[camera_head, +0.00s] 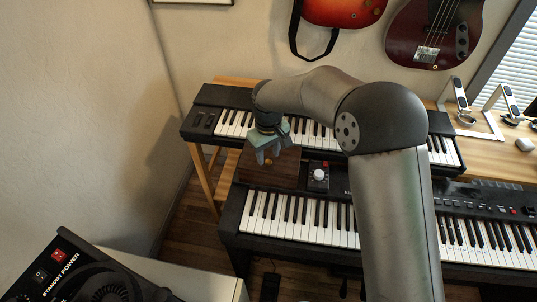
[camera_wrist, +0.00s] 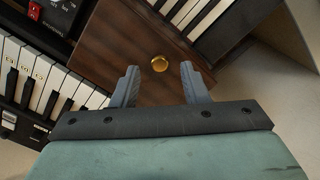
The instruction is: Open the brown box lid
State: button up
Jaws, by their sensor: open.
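The brown box (camera_head: 285,170) is dark wood and sits on the left end of the lower keyboard, in front of the upper keyboard. In the wrist view the brown box (camera_wrist: 115,45) shows its wood-grain surface with a round brass knob (camera_wrist: 159,63). The lid looks closed. My gripper (camera_head: 268,158) hangs above the box, and part of the box is hidden behind it. In the wrist view my gripper (camera_wrist: 160,85) is open, with its two fingers apart on either side of the knob's line. The knob appears just beyond the fingertips, with nothing held.
A small black device with a white knob (camera_head: 319,176) stands right of the box. The upper keyboard (camera_head: 230,122) is close behind, and the lower keyboard (camera_head: 290,215) lies in front. Guitars (camera_head: 437,30) hang on the wall. An amplifier (camera_head: 50,275) stands at the lower left.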

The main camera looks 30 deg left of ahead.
jog(key=shift+f, duration=1)
jog(key=shift+c, duration=0.3)
grip_shut()
jog(key=shift+w+r, duration=0.1)
jog(key=shift+r, duration=0.1)
